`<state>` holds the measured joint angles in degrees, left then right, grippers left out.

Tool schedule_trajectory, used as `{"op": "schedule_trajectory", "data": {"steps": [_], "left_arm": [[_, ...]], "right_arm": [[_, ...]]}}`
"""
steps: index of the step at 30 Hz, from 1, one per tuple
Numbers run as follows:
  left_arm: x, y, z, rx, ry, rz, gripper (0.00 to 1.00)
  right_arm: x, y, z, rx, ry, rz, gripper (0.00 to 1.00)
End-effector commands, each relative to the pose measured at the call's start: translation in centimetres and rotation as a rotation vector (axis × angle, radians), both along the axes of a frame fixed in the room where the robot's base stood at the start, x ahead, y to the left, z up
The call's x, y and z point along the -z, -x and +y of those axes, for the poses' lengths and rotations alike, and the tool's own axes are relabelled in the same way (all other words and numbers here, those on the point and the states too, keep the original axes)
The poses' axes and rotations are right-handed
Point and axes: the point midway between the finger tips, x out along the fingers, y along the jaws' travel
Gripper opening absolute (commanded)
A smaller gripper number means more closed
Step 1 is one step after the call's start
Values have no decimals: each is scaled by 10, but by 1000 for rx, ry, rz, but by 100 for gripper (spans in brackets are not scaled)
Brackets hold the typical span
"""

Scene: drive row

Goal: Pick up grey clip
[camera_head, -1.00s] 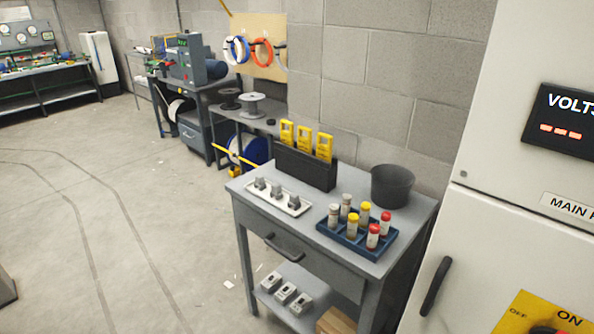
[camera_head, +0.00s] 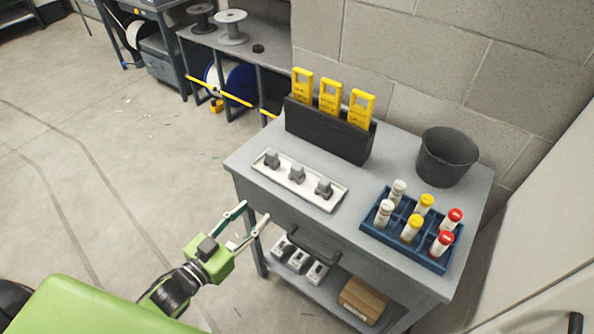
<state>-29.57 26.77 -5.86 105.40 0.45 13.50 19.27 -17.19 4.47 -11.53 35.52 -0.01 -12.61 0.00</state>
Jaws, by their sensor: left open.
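Three grey clips stand in a row on a white tray (camera_head: 312,199) at the left front of the grey table. They are a left clip (camera_head: 272,158), a middle clip (camera_head: 297,173) and a right clip (camera_head: 323,188). My left gripper (camera_head: 254,217) is open and empty. It is in front of the table's left part, nearer to me than the tray and apart from the clips. My right gripper is not in view.
On the table (camera_head: 258,146) stand a black holder (camera_head: 327,134) with yellow tags, a dark bucket (camera_head: 446,157) and a blue rack (camera_head: 372,226) of capped vials. A drawer handle (camera_head: 313,247) sticks out in front. A cardboard box (camera_head: 362,299) lies on the lower shelf.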

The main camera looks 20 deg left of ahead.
Motion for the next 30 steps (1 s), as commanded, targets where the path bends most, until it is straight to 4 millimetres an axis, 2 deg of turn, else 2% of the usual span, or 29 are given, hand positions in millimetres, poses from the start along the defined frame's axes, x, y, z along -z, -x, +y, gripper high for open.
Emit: {"op": "schedule_trajectory", "data": {"steps": [1,3,6,19,30], "left_arm": [[-19,0,-6,19,11,-33,40],[-36,0,-11,36,24,-64,40],[-47,-4,-16,47,33,-85,40],[-49,-66,-39,47,34,-87,40],[-49,-92,-51,46,35,-84,40]], "right_arm": [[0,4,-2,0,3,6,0],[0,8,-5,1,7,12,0],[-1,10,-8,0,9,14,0],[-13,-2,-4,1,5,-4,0],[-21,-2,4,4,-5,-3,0]]}}
